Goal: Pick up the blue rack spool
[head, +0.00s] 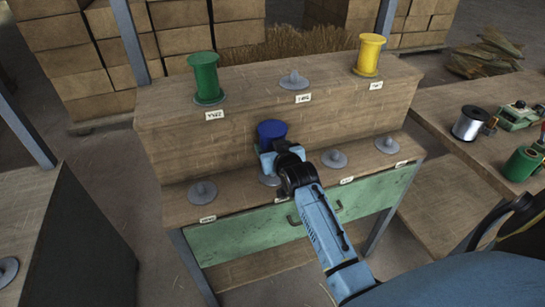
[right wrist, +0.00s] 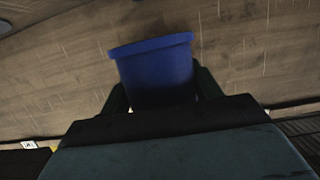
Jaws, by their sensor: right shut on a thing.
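The blue spool (head: 272,130) stands upright in front of the rack's upper step, over a grey peg base (head: 270,180) on the lower step. My right gripper (head: 273,151) is shut on it. In the right wrist view the blue spool (right wrist: 156,70) sits between the two dark fingers, its wide rim above them. The spool's lower part is hidden by the gripper, so I cannot tell whether it rests on the peg or is lifted. My left gripper is not in view.
A green spool (head: 205,78) and a yellow spool (head: 369,55) stand on the wooden rack's (head: 165,140) upper step, with an empty peg (head: 294,80) between them. Empty pegs (head: 334,159) line the lower step.

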